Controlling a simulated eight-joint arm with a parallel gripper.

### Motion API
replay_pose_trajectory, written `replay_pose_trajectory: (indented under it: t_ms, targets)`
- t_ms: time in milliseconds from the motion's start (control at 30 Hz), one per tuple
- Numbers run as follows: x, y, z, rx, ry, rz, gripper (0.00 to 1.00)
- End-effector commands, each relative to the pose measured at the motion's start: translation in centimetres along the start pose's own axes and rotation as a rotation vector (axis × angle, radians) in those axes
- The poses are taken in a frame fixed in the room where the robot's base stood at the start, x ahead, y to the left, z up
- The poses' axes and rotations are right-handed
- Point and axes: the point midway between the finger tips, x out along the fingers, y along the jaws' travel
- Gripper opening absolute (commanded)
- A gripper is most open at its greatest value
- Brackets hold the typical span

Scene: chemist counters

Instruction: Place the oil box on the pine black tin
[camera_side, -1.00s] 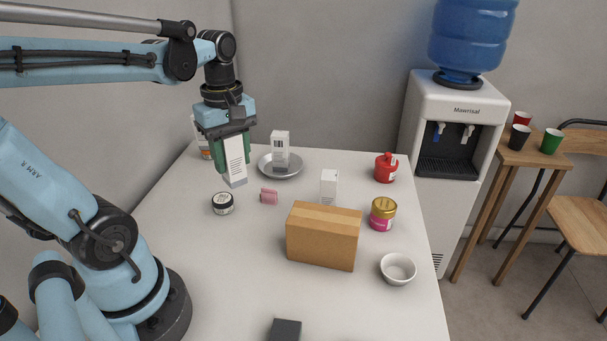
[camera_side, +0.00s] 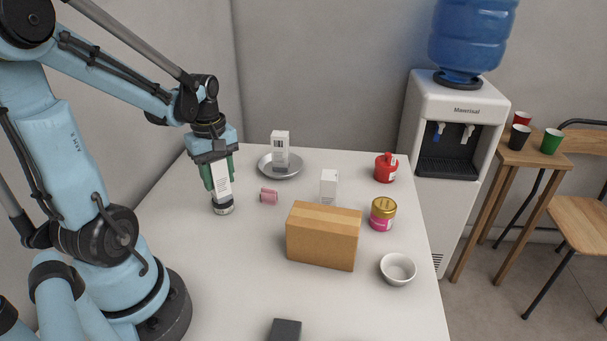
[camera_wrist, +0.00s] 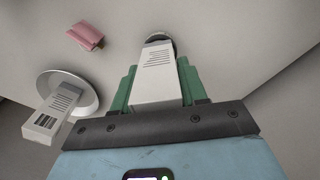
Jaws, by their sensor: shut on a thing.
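My gripper (camera_side: 219,177) is shut on a tall white box with printed text, the oil box (camera_side: 222,184), held upright. The box also shows between the green fingers in the wrist view (camera_wrist: 155,75). The small round tin with a dark lid, the pine black tin (camera_side: 223,208), is directly below the box. The box's lower end meets or nearly meets the tin's top; I cannot tell whether they touch. In the wrist view only a dark edge of the tin (camera_wrist: 159,37) shows past the box's end.
A metal dish (camera_side: 268,172) holds another white box (camera_side: 280,147). A brown carton (camera_side: 323,240), small white box (camera_side: 329,184), gold-lidded jar (camera_side: 383,214), red bottle (camera_side: 385,168) and white bowl (camera_side: 398,268) stand farther right.

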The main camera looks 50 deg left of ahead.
Motion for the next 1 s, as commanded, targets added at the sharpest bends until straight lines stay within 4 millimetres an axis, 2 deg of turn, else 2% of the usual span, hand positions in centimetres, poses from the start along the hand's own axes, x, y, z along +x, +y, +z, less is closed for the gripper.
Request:
replay_pose_trajectory:
  t_ms: [367, 400, 567, 867, 1000]
  targets:
    - [0.33, 0.03, -0.01, 0.000, 0.000, 0.000, 0.08]
    - [0.40, 0.03, 0.00, 0.000, 0.000, 0.000, 0.44]
    - [0.36, 0.02, 0.00, 0.000, 0.000, 0.000, 0.68]
    - [0.28, 0.02, 0.00, 0.000, 0.000, 0.000, 0.68]
    - [-0.35, 0.01, 0.01, 0.000, 0.000, 0.000, 0.68]
